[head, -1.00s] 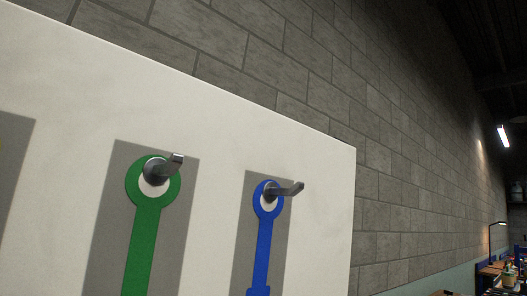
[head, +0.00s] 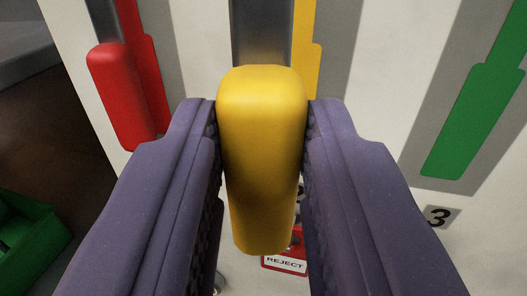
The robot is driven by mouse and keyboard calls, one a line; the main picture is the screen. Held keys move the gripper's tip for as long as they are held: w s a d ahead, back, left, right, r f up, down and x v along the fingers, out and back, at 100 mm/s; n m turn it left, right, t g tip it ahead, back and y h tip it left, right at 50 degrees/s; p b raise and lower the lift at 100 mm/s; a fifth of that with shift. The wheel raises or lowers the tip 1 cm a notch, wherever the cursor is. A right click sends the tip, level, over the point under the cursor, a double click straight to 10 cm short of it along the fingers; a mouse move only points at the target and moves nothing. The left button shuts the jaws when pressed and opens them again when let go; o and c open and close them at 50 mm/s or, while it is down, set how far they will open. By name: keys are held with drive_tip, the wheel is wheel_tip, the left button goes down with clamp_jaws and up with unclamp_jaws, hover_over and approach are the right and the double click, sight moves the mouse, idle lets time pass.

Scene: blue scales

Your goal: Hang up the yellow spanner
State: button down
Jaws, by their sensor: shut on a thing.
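The yellow spanner (head: 262,150) is in the head view with its rounded yellow grip towards me and its grey metal shaft (head: 260,30) running up out of the picture. My gripper (head: 262,165) is shut on the yellow grip, one purple finger on each side. Behind the spanner, a flat yellow shape (head: 306,45) on a grey strip shows on the white board (head: 400,25). The spanner's upper end is out of view, so I cannot tell whether it is on a hook.
A red-handled spanner (head: 118,95) is at the left, in front of a flat red shape. A red REJECT container (head: 285,263) is below, and a green bin (head: 30,235) at lower left.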

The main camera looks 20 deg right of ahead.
drive_tip(key=shift+w+d+p, duration=0.45)
drive_tip(key=shift+w+d, duration=0.1)
drive_tip(key=shift+w, duration=0.25)
drive_tip(key=shift+w+d+p, duration=0.5)
drive_tip(key=shift+w, duration=0.25)
drive_tip(key=shift+w+d+p, duration=0.45)
drive_tip(key=shift+w+d, duration=0.1)
drive_tip(key=shift+w, duration=0.25)
drive_tip(key=shift+w+d+f+b, duration=0.2)
drive_tip(key=shift+w+f+b, duration=0.1)
drive_tip(key=shift+f+b, duration=0.35)
drive_tip(key=shift+r, duration=0.1)
drive_tip(key=c, duration=0.8)
unclamp_jaws()
drive_tip(key=shift+s, duration=0.1)
drive_tip(key=shift+s+a+b, duration=0.55)
drive_tip(key=shift+s+a, duration=0.1)
drive_tip(key=shift+s, duration=0.3)
drive_tip(key=shift+s+a+b, duration=0.55)
drive_tip(key=shift+s+a, duration=0.15)
drive_tip(key=shift+s, duration=0.2)
drive_tip(key=shift+s+a+b, duration=0.55)
drive_tip(key=shift+s+a, duration=0.1)
drive_tip(key=shift+s, duration=0.3)
